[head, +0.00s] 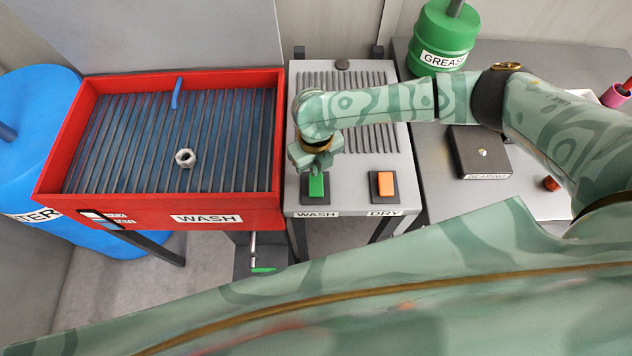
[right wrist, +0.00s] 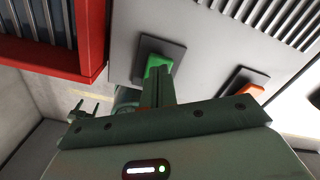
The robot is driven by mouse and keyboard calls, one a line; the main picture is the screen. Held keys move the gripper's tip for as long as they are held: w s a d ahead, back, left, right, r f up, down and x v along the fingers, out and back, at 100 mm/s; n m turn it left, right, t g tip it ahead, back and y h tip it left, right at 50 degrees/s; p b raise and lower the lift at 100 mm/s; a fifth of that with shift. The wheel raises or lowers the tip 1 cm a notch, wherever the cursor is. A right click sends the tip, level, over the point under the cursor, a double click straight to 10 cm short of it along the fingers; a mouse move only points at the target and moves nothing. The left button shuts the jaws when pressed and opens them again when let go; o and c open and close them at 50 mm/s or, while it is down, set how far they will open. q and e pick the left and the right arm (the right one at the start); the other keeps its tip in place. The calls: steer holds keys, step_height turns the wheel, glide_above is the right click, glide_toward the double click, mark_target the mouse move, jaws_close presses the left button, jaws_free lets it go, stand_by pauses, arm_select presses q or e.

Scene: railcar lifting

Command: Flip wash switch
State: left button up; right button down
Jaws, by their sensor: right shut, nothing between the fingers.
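The green wash switch (head: 315,186) sits in a dark plate above the WASH label on the grey panel. It also shows in the right wrist view (right wrist: 158,64), just past my fingertips. My right gripper (head: 313,165) is shut and empty. Its fingertips in the right wrist view (right wrist: 158,85) are at the green switch and overlap its near part; I cannot tell whether they touch it. The orange dry switch (head: 385,184) is to the right, above the DRY label. My left gripper is not in view.
A red WASH tray (head: 160,215) with a slatted floor and a hex nut (head: 185,158) stands left of the panel. A blue WATER barrel (head: 35,100) is at the far left. A green GREASE can (head: 443,40) and a dark BEARING box (head: 480,150) are at the right.

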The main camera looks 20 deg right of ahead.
steer(key=shift+f+b, duration=0.65)
steer(key=shift+f, duration=0.4)
steer(key=shift+r, duration=0.1)
stand_by(0.3)
step_height(320, 180, up, 7)
steer(key=p, duration=0.7)
stand_by(0.4)
